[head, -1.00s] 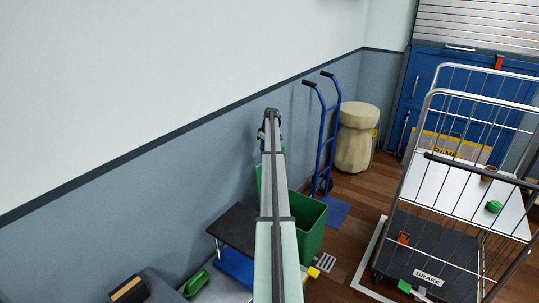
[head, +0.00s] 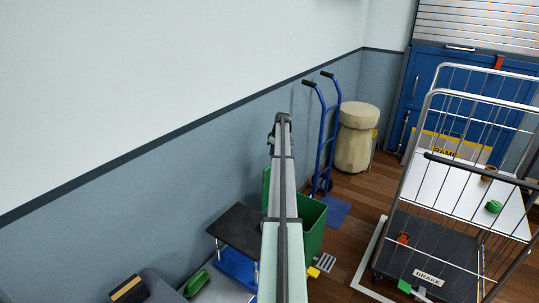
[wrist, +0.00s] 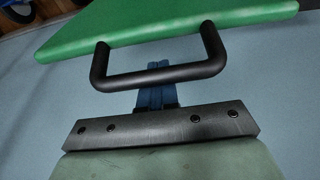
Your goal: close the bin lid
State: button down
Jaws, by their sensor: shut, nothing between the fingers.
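The green bin (head: 312,235) stands on the floor by the wall, partly hidden behind my arm in the head view. Its green lid shows as a raised panel (head: 266,187) left of my arm. In the wrist view the lid (wrist: 170,20) lies across the top, with a black U-shaped handle (wrist: 160,76) on its near edge. My gripper (wrist: 155,72) is shut and empty. Its blue fingers lie behind the handle bar from the wrist camera; I cannot tell whether they touch it. In the head view my gripper (head: 272,138) is small and dark, its fingertips unclear.
A blue hand truck (head: 323,140) and a beige sack-like drum (head: 355,140) stand beyond the bin. A wire cage trolley (head: 430,250) stands to the right. A dark-topped step (head: 238,230) is at the left.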

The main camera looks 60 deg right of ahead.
jog(key=s+f, duration=0.2)
jog(key=s, duration=1.1)
jog(key=shift+s, duration=0.2)
dwell(0.8)
jog(key=w+v, duration=0.2)
jog(key=v, duration=0.5)
jog(key=shift+r, duration=0.6)
jog(key=shift+s, duration=0.1)
dwell(1.2)
